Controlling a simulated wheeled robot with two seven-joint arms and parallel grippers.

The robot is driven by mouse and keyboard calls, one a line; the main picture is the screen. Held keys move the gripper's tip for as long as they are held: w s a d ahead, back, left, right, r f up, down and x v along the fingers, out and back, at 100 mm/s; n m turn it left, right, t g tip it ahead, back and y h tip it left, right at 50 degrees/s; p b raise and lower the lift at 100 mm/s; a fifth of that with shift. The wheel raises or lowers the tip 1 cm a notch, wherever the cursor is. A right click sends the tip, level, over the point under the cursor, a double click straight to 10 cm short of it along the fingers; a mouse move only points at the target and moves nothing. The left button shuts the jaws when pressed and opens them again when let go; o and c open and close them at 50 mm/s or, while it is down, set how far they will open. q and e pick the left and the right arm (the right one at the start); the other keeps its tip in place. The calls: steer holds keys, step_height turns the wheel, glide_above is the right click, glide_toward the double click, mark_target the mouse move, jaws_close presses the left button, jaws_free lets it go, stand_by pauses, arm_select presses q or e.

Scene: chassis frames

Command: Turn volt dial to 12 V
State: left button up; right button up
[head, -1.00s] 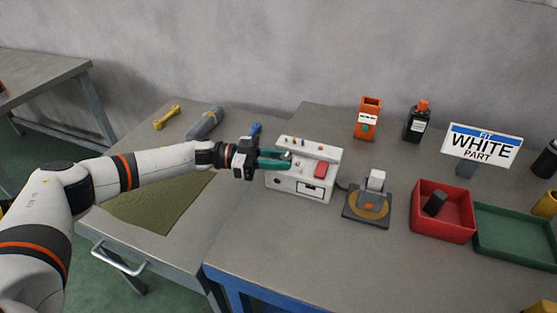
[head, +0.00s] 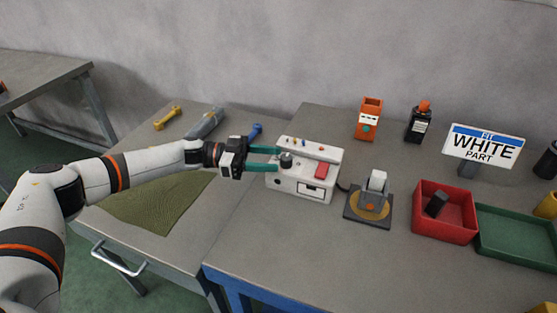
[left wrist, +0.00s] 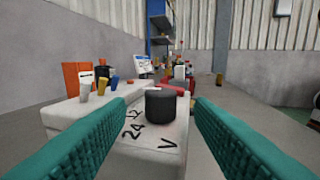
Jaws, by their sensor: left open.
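The volt dial (head: 286,160) is a dark round knob on top of a white box (head: 318,178). In the left wrist view the dial (left wrist: 160,106) stands centred ahead, between the two finger lines. Painted marks 12, 24 and V show on the box top in front of it. I cannot make out a pointer on the dial. My left gripper (head: 274,159) is open, its teal fingers pointing at the dial from the left, one on each side. It holds nothing. My right gripper is not in view.
The box carries a red switch (head: 321,170) and small coloured posts along its back. A dark stand with a round yellow plate (head: 370,211) sits to the right, then a red bin (head: 443,225) and a green tray (head: 514,233). An orange container (head: 368,119) stands behind.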

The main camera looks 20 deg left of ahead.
arm_select(q)
steer(key=b+v, duration=0.1)
steer(key=v, duration=0.8)
